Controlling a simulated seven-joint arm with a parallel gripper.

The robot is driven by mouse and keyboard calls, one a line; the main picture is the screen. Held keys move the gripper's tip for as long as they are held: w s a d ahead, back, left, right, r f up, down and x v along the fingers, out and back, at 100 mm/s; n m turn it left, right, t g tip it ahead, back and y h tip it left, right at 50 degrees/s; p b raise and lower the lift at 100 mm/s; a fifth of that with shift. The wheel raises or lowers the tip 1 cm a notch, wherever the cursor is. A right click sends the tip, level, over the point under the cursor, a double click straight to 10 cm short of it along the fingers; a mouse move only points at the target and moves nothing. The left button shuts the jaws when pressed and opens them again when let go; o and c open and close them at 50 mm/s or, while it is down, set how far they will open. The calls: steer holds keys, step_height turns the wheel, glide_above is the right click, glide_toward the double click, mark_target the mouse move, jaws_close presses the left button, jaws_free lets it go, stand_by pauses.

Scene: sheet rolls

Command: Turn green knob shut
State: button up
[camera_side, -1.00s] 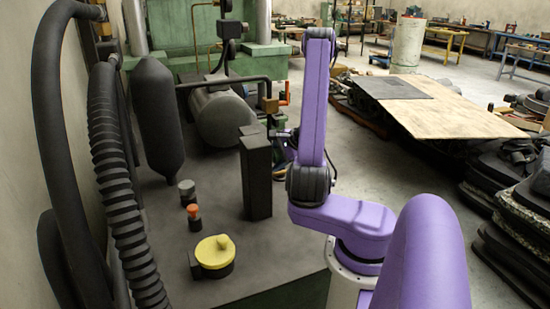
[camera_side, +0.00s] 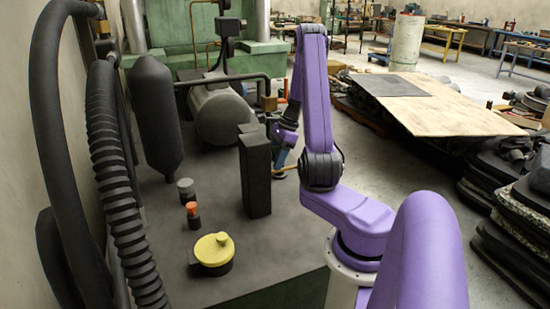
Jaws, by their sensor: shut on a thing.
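No green knob shows in this view; the tall black box (camera_side: 255,171) hides part of the bench behind it. My gripper (camera_side: 280,164) is small and dark at the end of my purple arm, just right of that box and low beside it. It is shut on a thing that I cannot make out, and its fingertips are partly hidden. A yellow round cap with a small knob (camera_side: 213,249), an orange-topped knob (camera_side: 192,212) and a grey-topped knob (camera_side: 186,188) stand on the bench at the front left, well apart from my gripper.
A grey horizontal tank (camera_side: 222,116) and a dark upright cylinder (camera_side: 158,115) stand behind on the bench. Thick black hoses (camera_side: 112,170) run down the left. A wooden board (camera_side: 445,101) lies at the right. The dark bench top (camera_side: 240,275) is bare in front.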

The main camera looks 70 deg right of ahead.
steer(key=g+y, duration=0.2)
steer(key=m+g+y, duration=0.1)
steer(key=shift+s+a+r+y, duration=0.1)
steer(key=shift+s+a+y, duration=0.05)
steer(key=shift+a+y, duration=0.15)
stand_by(0.5)
steer(key=o, duration=0.9)
steer(key=shift+o, duration=0.2)
steer(key=v, duration=1.7)
steer(key=shift+w+d, duration=0.2)
steer(key=shift+w, duration=0.1)
